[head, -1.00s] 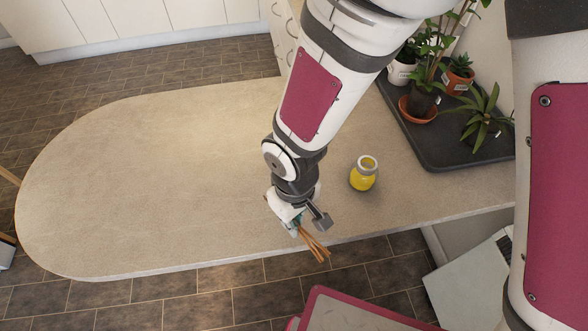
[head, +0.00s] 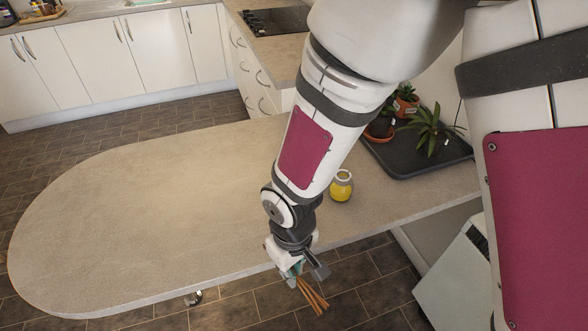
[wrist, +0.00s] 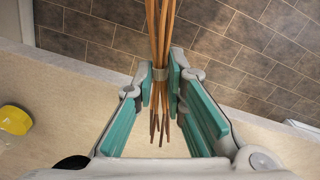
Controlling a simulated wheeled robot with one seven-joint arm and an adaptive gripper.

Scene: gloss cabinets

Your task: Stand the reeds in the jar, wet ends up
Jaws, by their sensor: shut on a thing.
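My gripper (head: 298,270) is shut on a bundle of thin brown reeds (head: 312,296), at the front edge of the counter in the head view. In the wrist view my gripper (wrist: 160,80) has its teal pads on both sides of the reeds (wrist: 160,35), at a pale band around them. Their short ends, with darker tips, point toward the palm; the long ends reach away past the counter edge. The jar (head: 341,188), yellow below with a pale neck, stands upright on the counter, right of and behind my gripper. Its yellow (wrist: 14,120) shows at the wrist view's left edge.
A dark tray (head: 410,160) with several potted plants (head: 432,128) lies on the counter behind the jar. The counter (head: 150,215) is bare to the left. Tiled floor shows beyond its front edge, with a pale box-like object (head: 450,275) at right.

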